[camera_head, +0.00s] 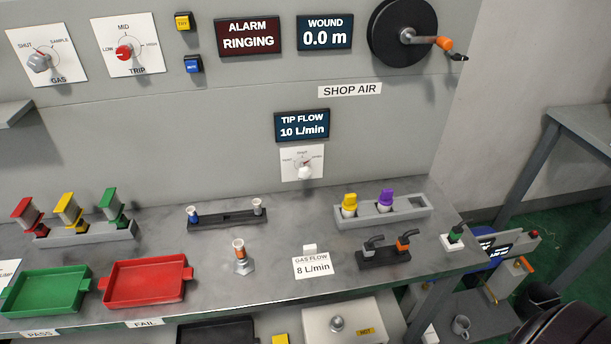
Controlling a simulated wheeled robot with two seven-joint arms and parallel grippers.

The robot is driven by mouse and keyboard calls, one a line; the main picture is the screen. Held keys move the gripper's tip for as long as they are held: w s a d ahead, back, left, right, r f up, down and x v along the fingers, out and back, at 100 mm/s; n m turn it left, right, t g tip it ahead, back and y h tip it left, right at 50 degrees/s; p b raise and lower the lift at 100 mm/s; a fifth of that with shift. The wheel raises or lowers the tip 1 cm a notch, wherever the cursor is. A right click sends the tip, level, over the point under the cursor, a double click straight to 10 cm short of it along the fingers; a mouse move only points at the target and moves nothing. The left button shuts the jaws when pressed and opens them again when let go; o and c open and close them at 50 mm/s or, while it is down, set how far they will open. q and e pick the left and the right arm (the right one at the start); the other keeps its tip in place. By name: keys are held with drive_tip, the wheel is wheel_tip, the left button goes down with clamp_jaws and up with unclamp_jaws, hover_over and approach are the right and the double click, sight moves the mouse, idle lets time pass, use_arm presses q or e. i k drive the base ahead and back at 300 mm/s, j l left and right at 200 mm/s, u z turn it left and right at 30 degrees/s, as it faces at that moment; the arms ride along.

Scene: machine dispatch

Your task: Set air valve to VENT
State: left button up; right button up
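The dial lettering is tiny, and I cannot tell for sure which mark the knob points at. The TIP FLOW display (302,125) just above it reads 10 L/min. Neither of my grippers is in view.
A GAS FLOW card (312,265) and a fitting (241,258) stand on the bench below the valve. A black rack (227,219) and a grey rack (384,214) flank the bench area beneath it. A hose reel (402,30) is at upper right. Air before the valve is clear.

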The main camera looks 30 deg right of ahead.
sight(304, 173)
drive_tip(key=k+j+z, duration=0.1)
drive_tip(key=z, duration=0.35)
drive_tip(key=k+z, duration=0.25)
drive_tip(key=z, duration=0.2)
